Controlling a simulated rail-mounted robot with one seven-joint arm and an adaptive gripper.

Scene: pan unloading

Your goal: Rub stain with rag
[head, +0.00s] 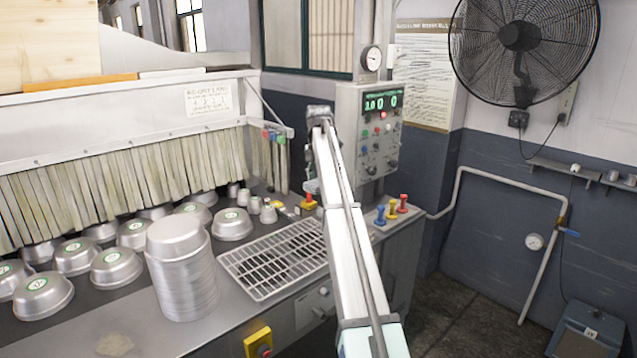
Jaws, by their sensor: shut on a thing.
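A tan, blotchy patch (115,345), which looks like the stain, lies on the steel counter (215,335) at the lower left, near its front edge. My gripper (312,188) is at the end of my arm, low over the counter's right part, beyond the wire rack and well apart from the patch. It is small and partly hidden by my arm. It is shut on a small pale thing, which may be the rag; its outline is not clear. No other rag can be made out with certainty.
A tall stack of pans (182,270) stands between the patch and the wire rack (275,262). Several upturned pans (112,268) sit behind it, under a strip curtain (120,185). A control box (368,130) and coloured knobs (392,210) are at the right.

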